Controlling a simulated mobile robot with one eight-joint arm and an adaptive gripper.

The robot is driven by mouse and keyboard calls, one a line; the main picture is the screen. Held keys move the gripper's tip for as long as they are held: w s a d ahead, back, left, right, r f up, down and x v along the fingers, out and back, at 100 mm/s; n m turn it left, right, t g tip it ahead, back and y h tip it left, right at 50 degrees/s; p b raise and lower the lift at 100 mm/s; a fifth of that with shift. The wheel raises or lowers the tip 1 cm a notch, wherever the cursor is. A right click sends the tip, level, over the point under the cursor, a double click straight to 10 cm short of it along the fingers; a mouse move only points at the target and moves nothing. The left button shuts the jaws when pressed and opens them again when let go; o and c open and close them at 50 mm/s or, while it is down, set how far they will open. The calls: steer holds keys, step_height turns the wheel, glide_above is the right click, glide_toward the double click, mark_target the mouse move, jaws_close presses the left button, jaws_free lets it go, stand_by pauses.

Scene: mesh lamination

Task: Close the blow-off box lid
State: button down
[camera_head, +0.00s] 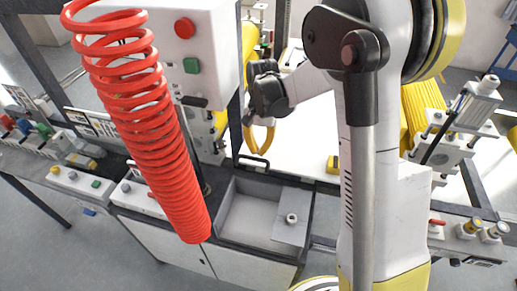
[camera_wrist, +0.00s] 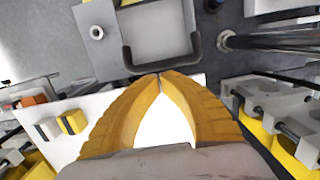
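The blow-off box (camera_head: 222,222) is a grey open-topped bin in the bench front; its inside shows. It also shows at the top of the wrist view (camera_wrist: 121,50). A black U-shaped handle (camera_head: 253,158) stands at its back edge, seen closely in the wrist view (camera_wrist: 163,67). The lid's panel is not clearly visible, perhaps edge-on below the handle. My gripper (camera_head: 262,153) has yellow curved fingers with the tips together (camera_wrist: 159,75), right at the handle's bar. I cannot tell whether they touch it.
A grey plate with a round nut-like fitting (camera_head: 291,218) covers the box's right part. A red coiled hose (camera_head: 150,120) hangs left of the box. A white panel with red and green buttons (camera_head: 190,50) stands behind. A white surface (camera_head: 300,130) lies beyond.

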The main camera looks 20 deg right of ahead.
mark_target(255, 160)
steer(key=shift+s, duration=0.1)
steer(key=shift+s+a+f+t+h+b, duration=0.25)
steer(key=shift+s+a+t+b, duration=0.25)
steer(key=shift+s, duration=0.25)
steer(key=shift+s+a+f+t+h+b, duration=0.25)
steer(key=shift+s+a+t+b, duration=0.15)
steer(key=shift+s+a+b, duration=0.25)
steer(key=s+a+f+t+h+b, duration=0.3)
steer(key=s+a+f+t+b, duration=0.2)
steer(key=s+f+b, duration=0.6)
steer(key=shift+s+a+f+h+b, duration=0.15)
steer(key=shift+a+f+h+b, duration=0.25)
steer(key=shift+a+f+b, duration=1.3)
steer(key=shift+d+r+b, duration=0.55)
steer(key=shift+r+b, duration=0.05)
steer(key=shift+r, duration=0.15)
